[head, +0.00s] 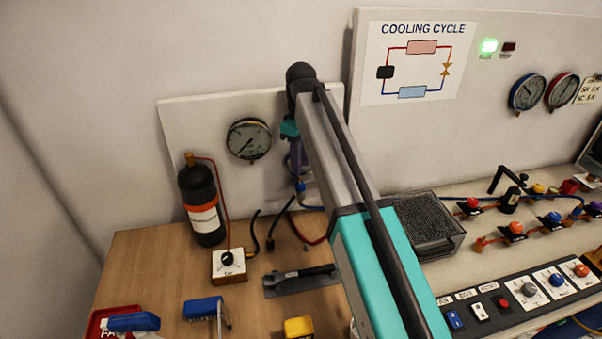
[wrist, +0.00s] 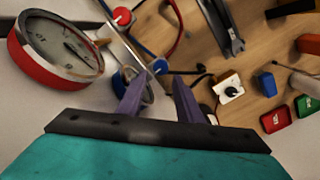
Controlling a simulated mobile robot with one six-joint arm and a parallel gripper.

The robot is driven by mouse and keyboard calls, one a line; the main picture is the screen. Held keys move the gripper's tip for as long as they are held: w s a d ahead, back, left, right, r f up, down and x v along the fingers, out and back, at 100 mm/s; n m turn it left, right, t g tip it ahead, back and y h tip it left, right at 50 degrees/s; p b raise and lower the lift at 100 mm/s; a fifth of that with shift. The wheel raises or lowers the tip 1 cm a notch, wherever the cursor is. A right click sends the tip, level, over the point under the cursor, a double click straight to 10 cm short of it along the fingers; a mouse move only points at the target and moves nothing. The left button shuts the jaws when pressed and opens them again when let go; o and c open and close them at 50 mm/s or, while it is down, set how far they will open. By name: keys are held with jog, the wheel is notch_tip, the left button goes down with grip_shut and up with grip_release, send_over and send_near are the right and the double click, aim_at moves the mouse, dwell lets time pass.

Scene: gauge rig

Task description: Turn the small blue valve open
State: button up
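A small blue valve knob (wrist: 159,66) shows in the wrist view just beyond my gripper (wrist: 158,78), in line with the gap between the fingertips. The two purple fingers are apart with nothing visible between them. I cannot tell whether either finger touches the knob. In the head view the blue knob (head: 300,187) sits low on the wall panel, just below my gripper (head: 297,168), which is partly hidden by my arm.
A red-rimmed gauge (wrist: 60,45) is close on the left in the wrist view, with a red knob (wrist: 122,16) above. The bench holds a dark bottle (head: 203,205), a white switch box (head: 229,264) and a wrench (head: 300,279). More valves (head: 510,230) stand at right.

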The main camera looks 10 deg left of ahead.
notch_tip(320, 180, up, 7)
jog(key=b, duration=0.1)
jog(key=shift+f, duration=0.15)
jog(key=shift+s, duration=0.1)
dwell(0.6)
